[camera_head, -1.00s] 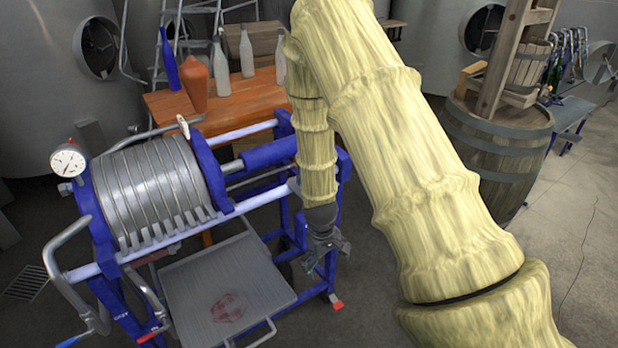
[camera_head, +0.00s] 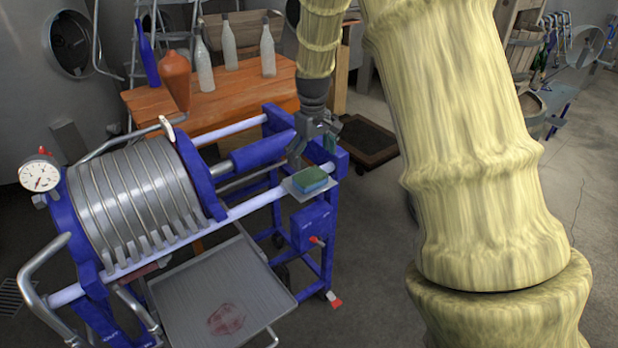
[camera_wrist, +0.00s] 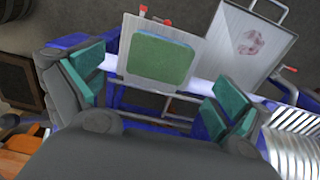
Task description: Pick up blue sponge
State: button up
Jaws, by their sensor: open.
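The sponge (camera_head: 310,179) has a green top and a blue lower side. It lies flat on a small light plate (camera_head: 294,195) at the right end of the blue-framed press. In the wrist view the sponge (camera_wrist: 161,58) is at the upper middle, beyond and between my fingertips, on the same plate (camera_wrist: 191,80). My gripper (camera_head: 312,150) is above the press rail, just behind the sponge. In the wrist view my gripper (camera_wrist: 150,98) is open, its teal pads wide apart with nothing between them. The sponge is in plain view and apart from the fingers.
The press's ribbed drum (camera_head: 135,200) and light rails stand to the left. A metal drip tray (camera_head: 222,295) lies below. A wooden table (camera_head: 225,95) with bottles and a terracotta vessel is behind. Blue frame bars surround the small plate.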

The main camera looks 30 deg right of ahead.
aim_at(310, 175)
jog(key=shift+w+f, duration=0.25)
jog(key=shift+f, duration=1)
jog(key=shift+s+f+p, duration=0.1)
jog(key=shift+f+p, duration=0.1)
jog(key=shift+p, duration=0.15)
jog(key=shift+w+f+p, duration=0.2)
jog(key=shift+f+p, duration=0.6)
jog(key=shift+f, duration=1.6)
jog(key=c, duration=0.5)
jog(key=shift+c, duration=0.4)
jog(key=shift+r, duration=0.15)
